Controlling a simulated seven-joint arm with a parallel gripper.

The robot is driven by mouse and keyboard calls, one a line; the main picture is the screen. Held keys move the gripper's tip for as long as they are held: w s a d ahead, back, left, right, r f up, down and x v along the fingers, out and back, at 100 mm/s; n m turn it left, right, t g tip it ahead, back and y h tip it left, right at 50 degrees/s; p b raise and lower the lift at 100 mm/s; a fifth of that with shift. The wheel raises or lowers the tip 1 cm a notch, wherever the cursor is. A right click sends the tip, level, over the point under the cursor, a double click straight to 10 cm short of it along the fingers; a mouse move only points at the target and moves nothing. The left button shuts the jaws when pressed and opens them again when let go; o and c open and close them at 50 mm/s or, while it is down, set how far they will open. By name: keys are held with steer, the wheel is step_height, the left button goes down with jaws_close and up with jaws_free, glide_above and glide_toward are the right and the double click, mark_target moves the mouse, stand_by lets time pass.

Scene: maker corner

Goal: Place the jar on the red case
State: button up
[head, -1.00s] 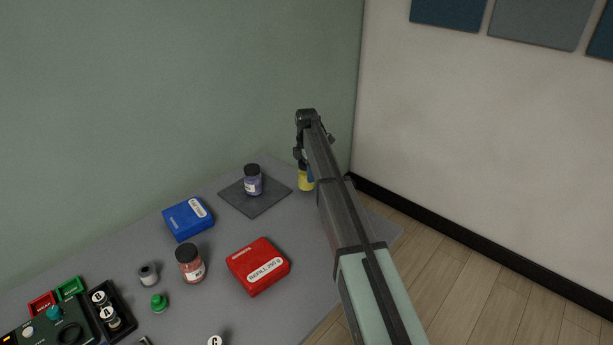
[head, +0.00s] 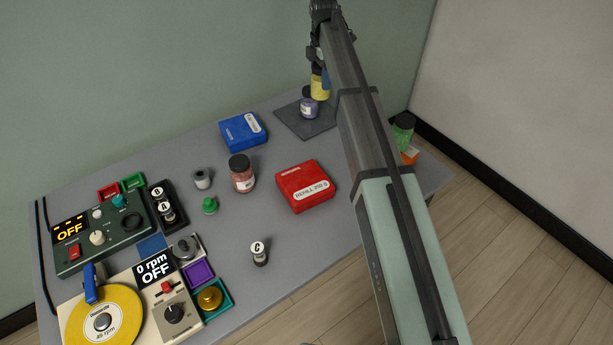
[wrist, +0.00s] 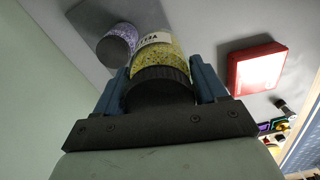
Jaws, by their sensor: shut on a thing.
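A yellow jar (head: 320,88) with a white label is held in my gripper (head: 319,68), above the table near the dark square mat. In the wrist view the yellow jar (wrist: 162,58) sits between two blue fingers, its black lid towards the palm. The red case (head: 305,187) lies flat on the table, nearer than the mat, its visible top clear. It also shows in the wrist view (wrist: 262,68), to the right of the held jar and apart from it.
A purple jar (head: 308,106) stands on the dark mat (head: 290,119), close to the held jar in view. A red jar (head: 242,175) and blue case (head: 243,131) are left of the red case. A green jar (head: 403,132) and orange item (head: 411,156) are right of my arm.

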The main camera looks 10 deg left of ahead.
steer(key=s+a+r, duration=0.2)
steer(key=s+a, duration=0.2)
steer(key=s, duration=0.4)
steer(key=m, duration=0.3)
glide_above(305, 180)
steer(key=f, duration=0.2)
steer(key=shift+f, duration=4.5)
steer(key=shift+f, duration=0.1)
steer(key=o, duration=1.3)
steer(key=shift+o, duration=0.2)
step_height(305, 180, up, 12)
